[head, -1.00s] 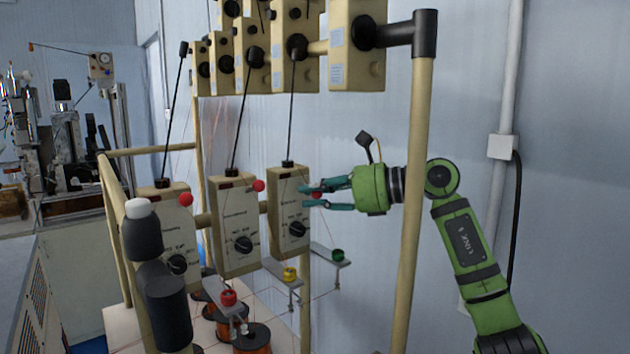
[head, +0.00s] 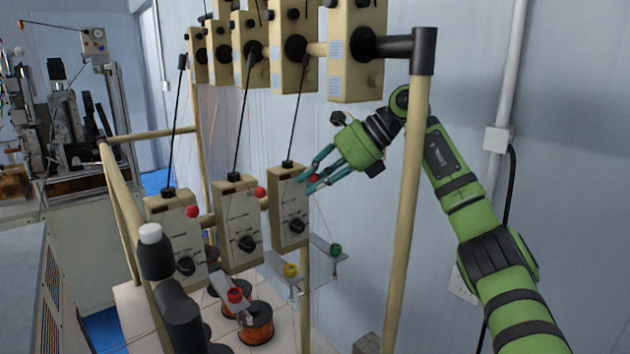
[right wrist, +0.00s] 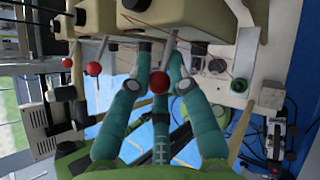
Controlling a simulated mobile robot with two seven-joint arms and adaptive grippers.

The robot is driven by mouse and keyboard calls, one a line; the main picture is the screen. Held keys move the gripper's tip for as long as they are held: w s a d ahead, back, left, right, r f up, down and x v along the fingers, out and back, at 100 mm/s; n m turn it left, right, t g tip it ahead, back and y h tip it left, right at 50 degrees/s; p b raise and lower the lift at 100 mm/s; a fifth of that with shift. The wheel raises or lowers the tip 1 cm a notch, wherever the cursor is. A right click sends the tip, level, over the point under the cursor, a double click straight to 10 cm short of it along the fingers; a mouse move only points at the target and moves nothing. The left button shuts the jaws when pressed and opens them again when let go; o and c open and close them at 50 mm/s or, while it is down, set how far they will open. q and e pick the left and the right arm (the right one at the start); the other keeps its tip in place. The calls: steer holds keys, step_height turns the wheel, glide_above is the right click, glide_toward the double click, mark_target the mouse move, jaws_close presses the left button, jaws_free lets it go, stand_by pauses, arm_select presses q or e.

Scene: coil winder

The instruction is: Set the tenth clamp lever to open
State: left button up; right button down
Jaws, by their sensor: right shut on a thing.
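Three beige tension boxes hang in a row in the head view, each with a clamp lever ending in a red ball. My right gripper (head: 308,182) is at the right-hand box (head: 287,208), its fingers angled down and left. It is shut on the red ball (head: 313,178) of that box's clamp lever. In the right wrist view the red ball (right wrist: 159,82) sits between the teal fingers; the lever's rod is mostly hidden. The other red balls (head: 260,191) (head: 191,210) stand free. I cannot tell the lever's number. My left gripper is not in view.
A beige upright post (head: 408,215) stands in front of my right arm. Upper boxes (head: 356,50) hang above on a rail. Thin wires, black rods and small coloured pulleys (head: 335,250) are close by. Copper spools (head: 256,322) stand below. The wall is behind.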

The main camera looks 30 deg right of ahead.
steer(key=shift+r, duration=0.35)
steer(key=c, duration=1.4)
jaws_free()
steer(key=shift+f, duration=0.1)
steer(key=shift+s+d+r, duration=0.15)
steer(key=shift+d+r, duration=0.2)
steer(key=s+d+r, duration=0.1)
steer(key=s+d, duration=0.7)
steer(key=d, duration=0.2)
steer(key=shift+s+d+r, duration=0.15)
steer(key=shift+s+d, duration=0.1)
steer(key=shift+s, duration=0.1)
